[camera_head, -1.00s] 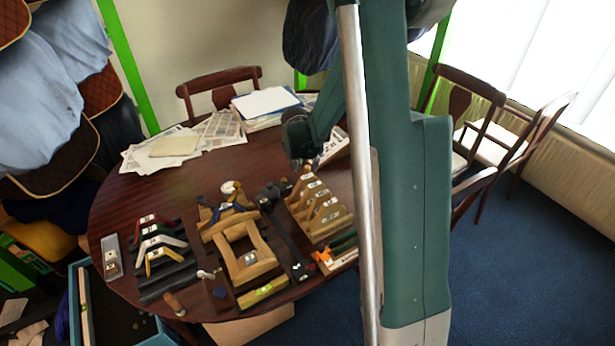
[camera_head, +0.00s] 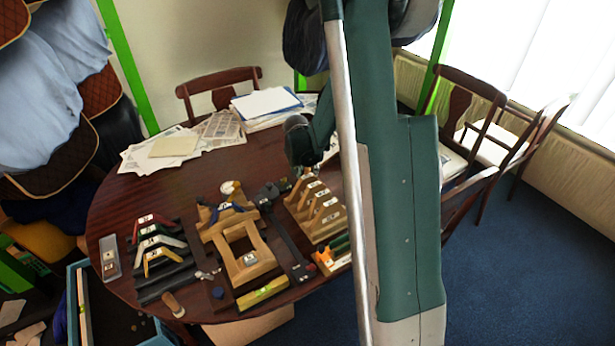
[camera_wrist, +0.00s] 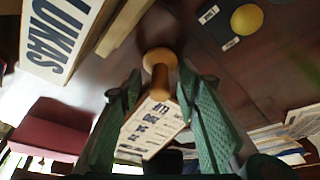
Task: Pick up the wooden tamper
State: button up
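The wooden tamper (camera_wrist: 158,61) shows in the wrist view as a turned light-brown piece with a round top and a narrower neck, just beyond and between my fingertips. My gripper (camera_wrist: 160,84) is open, with a green padded finger on each side and nothing clearly clamped. I cannot tell how far the tamper is from the fingers. In the head view my arm hides the fingertips, and I cannot make out this tamper there. A small wooden cylinder (camera_head: 173,304) lies at the table's front edge, well away from my gripper.
The round table (camera_head: 130,200) holds wooden racks (camera_head: 318,212), a wooden frame (camera_head: 250,262) and dark stepped pieces (camera_head: 162,272). Papers (camera_head: 175,146) lie behind; chairs stand around.

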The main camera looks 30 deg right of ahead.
aim_at(307, 167)
grip_shut()
jog(key=shift+r, duration=0.1)
jog(key=shift+r+p, duration=1.05)
jog(key=shift+r, duration=3.9)
